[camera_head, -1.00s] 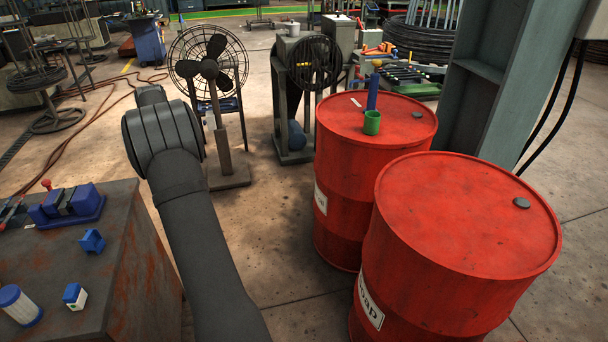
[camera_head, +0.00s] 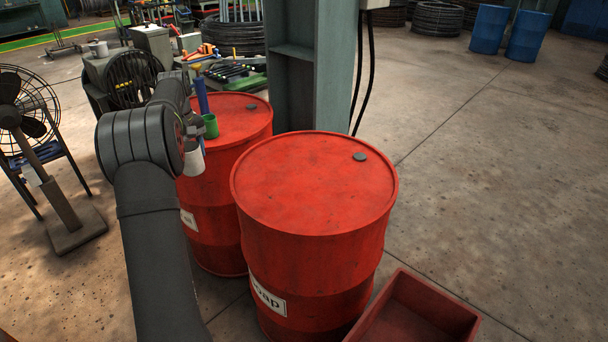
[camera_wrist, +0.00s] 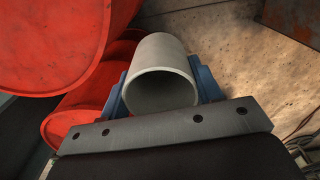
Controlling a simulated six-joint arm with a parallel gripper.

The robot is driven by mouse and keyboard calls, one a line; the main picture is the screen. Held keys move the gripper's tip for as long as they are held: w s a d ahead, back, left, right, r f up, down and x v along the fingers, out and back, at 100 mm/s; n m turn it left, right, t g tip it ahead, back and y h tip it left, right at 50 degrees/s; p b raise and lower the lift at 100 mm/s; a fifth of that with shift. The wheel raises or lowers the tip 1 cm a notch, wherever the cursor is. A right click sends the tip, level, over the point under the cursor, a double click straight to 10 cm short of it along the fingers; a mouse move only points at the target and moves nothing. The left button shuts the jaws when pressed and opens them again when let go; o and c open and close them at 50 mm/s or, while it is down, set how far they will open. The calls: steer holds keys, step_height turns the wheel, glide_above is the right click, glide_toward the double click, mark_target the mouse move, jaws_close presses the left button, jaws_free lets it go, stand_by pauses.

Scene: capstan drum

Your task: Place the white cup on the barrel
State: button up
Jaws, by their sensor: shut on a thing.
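My gripper (camera_wrist: 162,92) is shut on the white cup (camera_wrist: 165,70), with a blue finger on each side of it in the wrist view. In the head view the white cup (camera_head: 193,163) shows partly behind my arm, in front of the left side of the far red barrel (camera_head: 245,125). My gripper is mostly hidden there. The near red barrel (camera_head: 310,185) stands in front and to the right, and its top is clear except for a dark cap. Two red barrel surfaces show at the left of the wrist view.
A green cup (camera_head: 210,126) and a blue cylinder (camera_head: 202,95) stand on the far barrel. A green-grey column (camera_head: 305,70) rises behind the barrels. A red bin (camera_head: 415,312) is at the front right. A fan (camera_head: 25,120) stands at the left.

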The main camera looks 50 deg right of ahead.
steer(key=s+d+r+m, duration=0.1)
steer(key=s+d+m, duration=0.3)
steer(key=s+d, duration=1.5)
steer(key=shift+w+a+f, duration=0.3)
steer(key=shift+w+f, duration=1.45)
steer(key=shift+w, duration=0.25)
steer(key=shift+w+a+f, duration=0.35)
steer(key=shift+w+f, duration=1.4)
steer(key=shift+w, duration=0.25)
steer(key=shift+w+a+f, duration=0.3)
steer(key=shift+w+f, duration=1.45)
steer(key=shift+w, duration=0.25)
steer(key=shift+f, duration=0.15)
steer(key=o, duration=1)
steer(key=shift+c, duration=0.2)
step_height(320, 180, up, 12)
steer(key=shift+r, duration=0.2)
